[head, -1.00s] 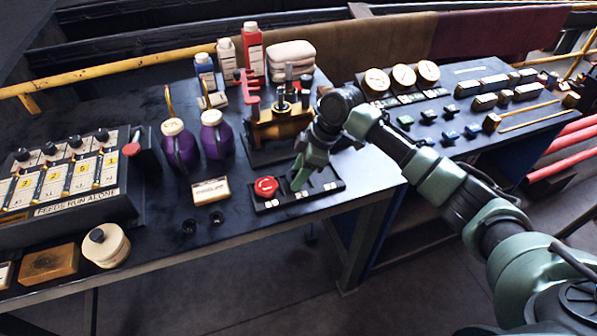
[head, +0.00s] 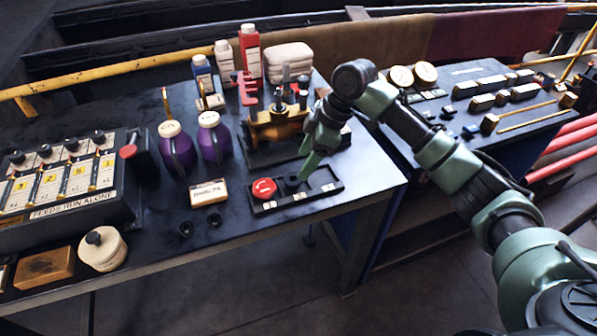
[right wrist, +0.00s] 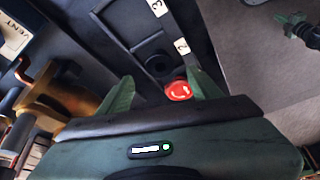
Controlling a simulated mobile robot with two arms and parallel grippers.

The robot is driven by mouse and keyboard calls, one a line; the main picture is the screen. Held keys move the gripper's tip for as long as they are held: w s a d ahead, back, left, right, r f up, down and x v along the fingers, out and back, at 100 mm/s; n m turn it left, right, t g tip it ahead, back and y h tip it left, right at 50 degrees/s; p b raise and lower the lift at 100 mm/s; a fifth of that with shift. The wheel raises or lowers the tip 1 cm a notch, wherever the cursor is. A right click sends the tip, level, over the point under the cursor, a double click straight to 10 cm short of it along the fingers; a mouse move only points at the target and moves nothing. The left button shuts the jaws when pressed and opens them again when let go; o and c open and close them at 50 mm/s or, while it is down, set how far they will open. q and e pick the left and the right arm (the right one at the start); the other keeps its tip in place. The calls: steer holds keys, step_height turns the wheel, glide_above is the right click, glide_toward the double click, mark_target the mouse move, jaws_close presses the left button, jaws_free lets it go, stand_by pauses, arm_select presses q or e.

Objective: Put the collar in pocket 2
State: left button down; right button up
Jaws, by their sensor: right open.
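The collar appears to be the dark ring (head: 291,183) in the middle pocket of the black tray (head: 325,191). In the right wrist view it shows as a dark round ring (right wrist: 158,64) beside the label 2, looking seated flat. A red knob (head: 264,187) sits in the end pocket to its left. My right gripper (head: 309,166) is open and empty, just above and beside the ring. In the right wrist view its green fingers (right wrist: 160,88) are spread apart. My left gripper seems to show small at the right wrist view's edge (right wrist: 297,26); its jaws are unclear.
A brass fixture (head: 275,128) stands close behind the tray. Purple jugs (head: 214,142), a labelled block (head: 209,193) and two small black cups (head: 186,229) stand to the left. The table's front edge is close to the tray.

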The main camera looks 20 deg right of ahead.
steer(key=v, duration=0.6)
steer(key=shift+s+f, duration=0.1)
steer(key=shift+f, duration=0.05)
